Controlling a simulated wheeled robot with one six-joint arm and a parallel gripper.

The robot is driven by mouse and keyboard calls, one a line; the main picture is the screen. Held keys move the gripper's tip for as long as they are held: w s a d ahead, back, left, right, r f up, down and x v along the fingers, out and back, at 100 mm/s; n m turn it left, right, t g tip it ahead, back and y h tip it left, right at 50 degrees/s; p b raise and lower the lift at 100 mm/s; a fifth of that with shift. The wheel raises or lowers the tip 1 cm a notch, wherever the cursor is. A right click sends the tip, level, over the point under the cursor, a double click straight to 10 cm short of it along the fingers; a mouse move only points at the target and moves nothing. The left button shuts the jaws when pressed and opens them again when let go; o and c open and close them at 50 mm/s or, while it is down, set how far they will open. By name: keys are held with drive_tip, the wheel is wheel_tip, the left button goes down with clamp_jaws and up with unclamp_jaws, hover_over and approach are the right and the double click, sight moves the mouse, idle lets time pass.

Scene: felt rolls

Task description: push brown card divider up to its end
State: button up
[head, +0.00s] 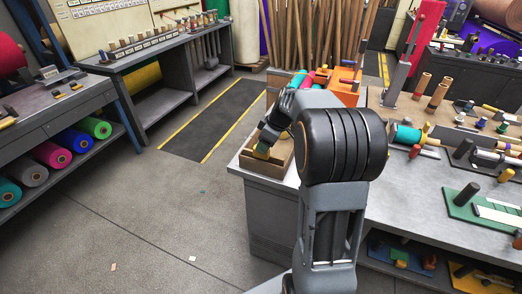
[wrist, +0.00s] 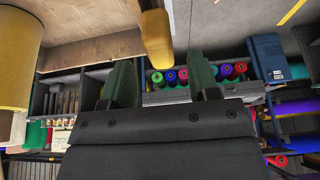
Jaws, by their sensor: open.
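My gripper (head: 265,143) is over the left end of the grey workbench, low at a wooden tray (head: 262,185). In the wrist view my gripper (wrist: 163,68) shows two green fingers spread apart with nothing held between them. A tan wooden wall (wrist: 95,50) of the tray fills the upper left there. A yellow rounded piece (wrist: 157,38) is just beyond the gap between the fingers. I cannot make out the brown card divider for sure in either view; my arm and gripper hide part of the tray's inside.
A yellow roll (wrist: 20,55) stands close on the left in the wrist view. An orange block (head: 343,88) and a red upright press (head: 418,50) stand farther along the bench. The floor left of the bench is open, with a dark mat (head: 212,118).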

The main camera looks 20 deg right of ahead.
drive_tip(key=shift+x, duration=2.15)
clamp_jaws()
